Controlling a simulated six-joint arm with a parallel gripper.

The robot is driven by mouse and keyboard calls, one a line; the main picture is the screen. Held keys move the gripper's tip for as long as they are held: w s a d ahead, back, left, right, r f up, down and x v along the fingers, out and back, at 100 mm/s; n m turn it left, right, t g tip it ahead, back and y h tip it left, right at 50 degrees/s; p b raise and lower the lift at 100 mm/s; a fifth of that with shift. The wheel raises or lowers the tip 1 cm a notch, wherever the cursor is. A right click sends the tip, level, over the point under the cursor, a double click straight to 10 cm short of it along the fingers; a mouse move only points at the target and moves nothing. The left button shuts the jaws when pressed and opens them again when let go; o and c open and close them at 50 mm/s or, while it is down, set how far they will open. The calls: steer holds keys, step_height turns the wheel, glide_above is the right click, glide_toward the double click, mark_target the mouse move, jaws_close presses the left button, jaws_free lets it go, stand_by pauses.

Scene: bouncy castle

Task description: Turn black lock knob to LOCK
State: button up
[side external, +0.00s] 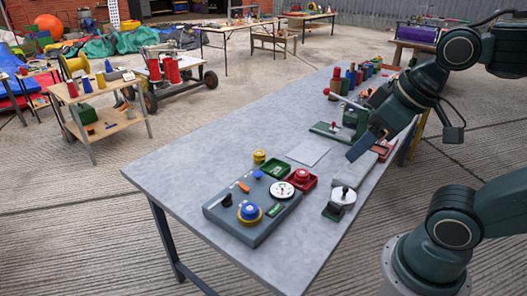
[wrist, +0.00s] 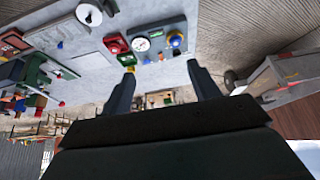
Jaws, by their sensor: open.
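A grey control box (side external: 220,212) lies on the near part of the table. It carries a white dial (side external: 282,190) with a dark centre, a blue knob on a yellow base (side external: 249,213), an orange handle (side external: 243,186) and a small dark knob (side external: 227,200). A white disc with a black top (side external: 343,193) stands on a dark base to its right. I cannot read LOCK or tell which part is the lock knob. My gripper (side external: 354,152) hangs above the table behind the disc, apart from these things. In the wrist view my gripper (wrist: 161,68) is open and empty.
A red tray with a red knob (side external: 303,181) and a green tray (side external: 275,169) sit beside the box. A green machine (side external: 350,122) and several coloured spools stand farther back. A flat grey sheet (side external: 308,152) lies mid-table. The table's left side is clear.

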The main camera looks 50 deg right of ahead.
steer(key=shift+w, duration=0.15)
steer(key=c, duration=0.4)
steer(key=shift+w+r+m, duration=0.15)
steer(key=shift+w+m, duration=0.15)
steer(key=shift+c, duration=0.8)
steer(key=m+g, duration=0.6)
steer(key=m, duration=1.1)
glide_above(226, 196)
step_height(226, 196, down, 15)
steer(key=shift+r, duration=0.2)
step_height(226, 196, down, 14)
steer(key=shift+r, duration=0.1)
